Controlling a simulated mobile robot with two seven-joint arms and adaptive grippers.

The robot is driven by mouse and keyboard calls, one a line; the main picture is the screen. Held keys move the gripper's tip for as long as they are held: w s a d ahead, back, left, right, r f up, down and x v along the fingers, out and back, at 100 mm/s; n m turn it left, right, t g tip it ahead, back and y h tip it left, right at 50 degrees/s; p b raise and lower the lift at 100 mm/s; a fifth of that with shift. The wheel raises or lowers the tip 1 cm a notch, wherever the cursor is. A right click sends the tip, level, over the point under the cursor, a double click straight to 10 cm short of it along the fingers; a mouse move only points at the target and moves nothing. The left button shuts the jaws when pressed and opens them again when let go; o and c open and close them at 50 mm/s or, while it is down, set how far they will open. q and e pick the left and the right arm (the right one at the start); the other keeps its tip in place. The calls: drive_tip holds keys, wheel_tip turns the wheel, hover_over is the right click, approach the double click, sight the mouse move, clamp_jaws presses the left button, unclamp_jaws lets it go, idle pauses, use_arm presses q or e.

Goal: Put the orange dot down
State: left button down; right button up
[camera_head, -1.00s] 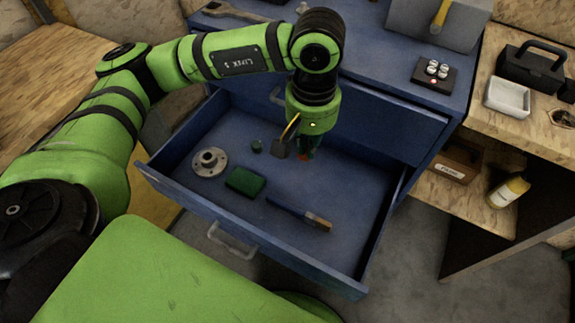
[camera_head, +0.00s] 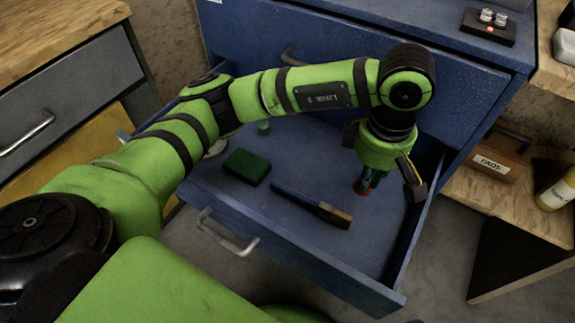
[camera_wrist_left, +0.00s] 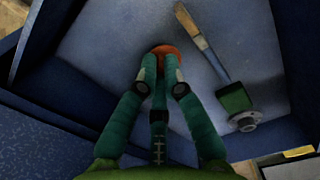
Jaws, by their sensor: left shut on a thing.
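My left gripper (camera_head: 369,179) points down into the right part of the open blue drawer (camera_head: 290,250). Its fingers are shut on the orange dot (camera_head: 362,188), a small reddish-orange disc at the fingertips. In the left wrist view the orange dot (camera_wrist_left: 166,49) shows just beyond the gripper's fingertips (camera_wrist_left: 160,68), partly hidden by them. The dot is at or very close to the drawer floor; I cannot tell whether it touches. My right gripper is not in view.
A brush (camera_head: 312,205) lies left of the gripper in the drawer. A green block (camera_head: 246,166), a small green cylinder (camera_head: 264,127) and a partly hidden metal flange (camera_head: 216,147) are further left. The drawer's right wall is close to the gripper.

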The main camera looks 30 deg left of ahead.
use_arm(q)
drive_tip(key=w+d+n+p, duration=0.3)
drive_tip(key=w+n+p, duration=0.1)
drive_tip(key=w+n, duration=0.15)
hover_over(337, 175)
drive_tip(key=shift+n, duration=0.35)
wheel_tip(337, 175, down, 7)
drive_tip(key=shift+d+f, duration=0.1)
drive_tip(key=shift+f, duration=0.2)
wheel_tip(337, 175, down, 3)
drive_tip(key=shift+f+b, duration=0.1)
drive_tip(key=shift+b, duration=0.35)
drive_tip(key=shift+f, duration=0.5)
drive_tip(key=c, duration=1.4)
unclamp_jaws()
drive_tip(key=shift+o, duration=0.2)
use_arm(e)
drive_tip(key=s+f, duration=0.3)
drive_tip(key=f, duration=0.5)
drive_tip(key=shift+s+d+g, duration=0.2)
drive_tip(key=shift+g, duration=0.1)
